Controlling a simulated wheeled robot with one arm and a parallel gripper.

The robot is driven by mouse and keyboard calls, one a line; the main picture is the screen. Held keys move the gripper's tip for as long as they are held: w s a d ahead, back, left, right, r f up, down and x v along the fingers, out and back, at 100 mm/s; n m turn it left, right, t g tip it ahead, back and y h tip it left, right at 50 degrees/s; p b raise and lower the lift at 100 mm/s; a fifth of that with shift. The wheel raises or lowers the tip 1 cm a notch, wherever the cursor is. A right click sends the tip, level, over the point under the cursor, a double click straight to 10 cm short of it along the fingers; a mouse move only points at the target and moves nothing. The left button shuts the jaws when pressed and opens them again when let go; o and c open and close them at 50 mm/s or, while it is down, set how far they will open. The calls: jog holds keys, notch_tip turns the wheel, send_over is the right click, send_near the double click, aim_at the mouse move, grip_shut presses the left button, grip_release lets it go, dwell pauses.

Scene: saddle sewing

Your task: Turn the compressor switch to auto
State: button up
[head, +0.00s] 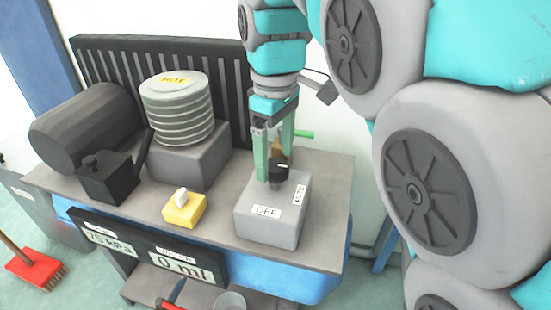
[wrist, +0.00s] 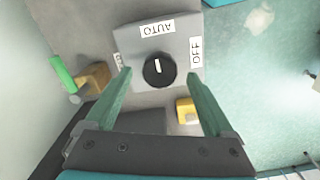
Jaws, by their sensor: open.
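The compressor switch is a black round knob (wrist: 159,70) with a white pointer mark, on top of a grey box (head: 268,232). In the wrist view the mark points up toward the AUTO label (wrist: 157,29). The OFF label (wrist: 196,52) is at the right, and a third label at the left is partly hidden. In the head view the knob (head: 277,188) is partly covered by my fingers. My gripper (wrist: 159,74) is open, with one finger on each side of the knob; gaps show between them and the knob in the wrist view.
A brass valve with a green handle (wrist: 62,74) is close behind the box. A yellow switch block (head: 184,210) is left of the box. A ribbed cylinder (head: 178,108), a dark tank (head: 88,125) and a black box (head: 107,178) stand further left on the bench.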

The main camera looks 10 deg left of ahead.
aim_at(276, 165)
jog(key=shift+r+p, duration=0.45)
jog(key=shift+r, duration=2.7)
